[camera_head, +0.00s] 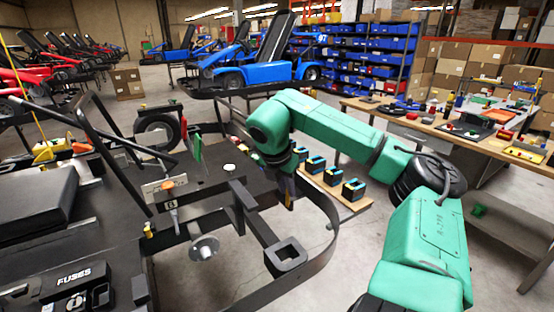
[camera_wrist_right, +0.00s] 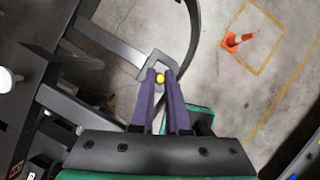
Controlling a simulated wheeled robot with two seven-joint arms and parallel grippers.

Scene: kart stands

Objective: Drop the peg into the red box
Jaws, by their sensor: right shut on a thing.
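My right gripper (camera_head: 287,203) hangs pointing down over the black kart frame, right of the seat area. In the right wrist view its two purple fingers (camera_wrist_right: 160,84) are shut on the peg (camera_wrist_right: 160,78). Only a small yellow-orange rounded end of the peg shows between the fingertips; the rest is hidden. In the head view I cannot make out the peg. A small red item (camera_head: 248,147) shows behind the kart, next to my forearm; I cannot tell whether it is the red box. My left gripper is not in view.
The black kart frame (camera_head: 285,255) with bars and a square bracket lies below the gripper. Several black-and-blue blocks (camera_head: 354,190) stand on a low wooden shelf behind it. A cluttered workbench (camera_head: 430,125) is at the right. An orange cone (camera_wrist_right: 238,40) stands on the floor.

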